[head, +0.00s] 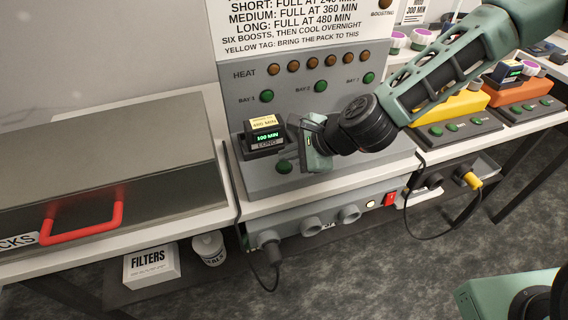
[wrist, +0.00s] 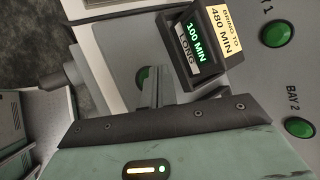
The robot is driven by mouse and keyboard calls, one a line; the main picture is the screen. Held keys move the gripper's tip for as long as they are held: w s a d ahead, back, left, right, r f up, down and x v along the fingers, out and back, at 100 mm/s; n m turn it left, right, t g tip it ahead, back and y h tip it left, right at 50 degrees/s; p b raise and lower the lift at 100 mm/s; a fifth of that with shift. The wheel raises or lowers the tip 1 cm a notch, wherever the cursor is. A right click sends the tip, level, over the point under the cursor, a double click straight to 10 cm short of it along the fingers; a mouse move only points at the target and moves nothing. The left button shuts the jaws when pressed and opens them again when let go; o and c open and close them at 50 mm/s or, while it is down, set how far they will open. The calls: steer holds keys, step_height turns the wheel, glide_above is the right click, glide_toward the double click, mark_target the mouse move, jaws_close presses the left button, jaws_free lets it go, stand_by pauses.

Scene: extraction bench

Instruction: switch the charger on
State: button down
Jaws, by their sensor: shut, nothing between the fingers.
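The charger (head: 300,185) is a grey unit with a row of amber heat lamps and green bay buttons. A black pack sits at its left bay, with a green 100 MIN display, a LONG label and a yellow 480 MIN tag; the pack (head: 265,137) also shows in the wrist view (wrist: 190,45). A green button (head: 284,167) is below the pack; in the wrist view this button (wrist: 142,76) is partly hidden by my fingers. My gripper (head: 298,143) is shut and empty, its fingertips (wrist: 155,78) close to that button. I cannot tell whether they touch.
A red switch (head: 390,198) and a small pale light (head: 370,204) are on the front panel below. A metal box with a red handle (head: 82,222) stands left. Yellow (head: 455,103) and orange (head: 520,90) units stand right. A cable hangs below the front.

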mark_target(289, 166)
steer(key=shift+f, duration=0.1)
steer(key=shift+f, duration=0.35)
steer(key=shift+f+b, duration=0.45)
steer(key=shift+b, duration=0.1)
stand_by(0.6)
steer(key=shift+r, duration=0.15)
steer(key=shift+r+p, duration=0.75)
steer(key=shift+p, duration=0.05)
step_height(289, 166, up, 5)
steer(key=p, duration=0.4)
stand_by(0.8)
